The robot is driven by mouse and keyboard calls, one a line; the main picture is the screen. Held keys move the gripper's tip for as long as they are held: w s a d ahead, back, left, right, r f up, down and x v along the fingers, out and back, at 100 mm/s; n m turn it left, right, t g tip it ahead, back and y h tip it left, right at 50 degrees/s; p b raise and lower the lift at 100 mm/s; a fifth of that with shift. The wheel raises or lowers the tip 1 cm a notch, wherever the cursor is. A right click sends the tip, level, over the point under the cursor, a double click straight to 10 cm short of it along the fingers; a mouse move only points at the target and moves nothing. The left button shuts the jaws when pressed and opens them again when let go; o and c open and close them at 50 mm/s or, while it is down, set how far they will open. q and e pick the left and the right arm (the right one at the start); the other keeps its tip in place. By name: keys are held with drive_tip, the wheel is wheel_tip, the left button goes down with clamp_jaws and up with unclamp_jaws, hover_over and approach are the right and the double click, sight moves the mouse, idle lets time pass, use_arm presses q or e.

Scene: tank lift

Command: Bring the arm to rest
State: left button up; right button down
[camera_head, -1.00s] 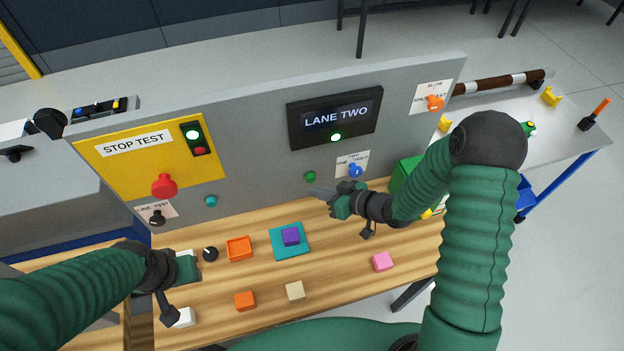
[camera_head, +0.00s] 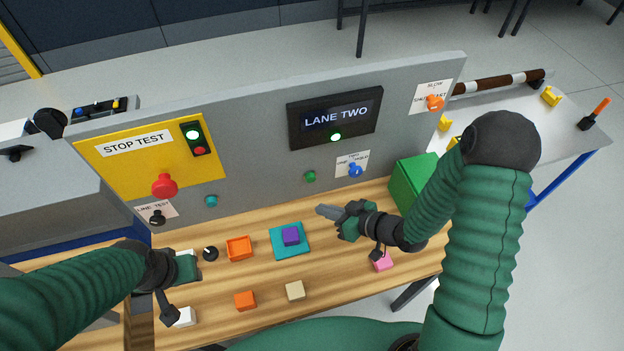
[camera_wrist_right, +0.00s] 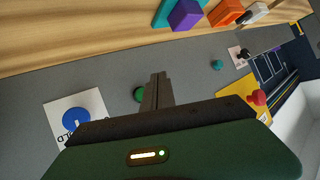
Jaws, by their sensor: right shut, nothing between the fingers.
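My right gripper (camera_head: 328,211) is shut and empty. It hangs over the wooden bench, in front of the upright grey panel and to the right of the purple block. In the right wrist view its closed fingers (camera_wrist_right: 157,92) point toward the panel, with a green button (camera_wrist_right: 139,95) partly behind them. My left gripper (camera_head: 188,268) is low over the left of the bench, beside a white block. Whether its fingers are open is not clear.
The grey panel (camera_head: 250,140) carries a red button (camera_head: 164,185), a blue knob (camera_head: 355,170) and a lit LANE TWO display (camera_head: 335,117). A purple block (camera_head: 291,236) sits on a teal square (camera_head: 275,250). A green box (camera_head: 405,188), a pink block (camera_head: 383,263) and an orange tray (camera_head: 240,249) are on the bench.

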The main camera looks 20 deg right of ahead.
idle(0.4)
drive_tip(key=s+d+r+m+g+h, duration=0.3)
drive_tip(key=s+d+r+g+h, duration=0.1)
drive_tip(key=d+h, duration=0.4)
drive_tip(key=s+a+r+m+g, duration=0.2)
drive_tip(key=s+a, duration=0.1)
drive_tip(key=s, duration=0.4)
drive_tip(key=shift+s+a+r+g, duration=0.15)
drive_tip(key=shift+s+r+g, duration=0.2)
drive_tip(key=shift+s+g, duration=0.05)
drive_tip(key=shift+a, duration=0.15)
idle(0.3)
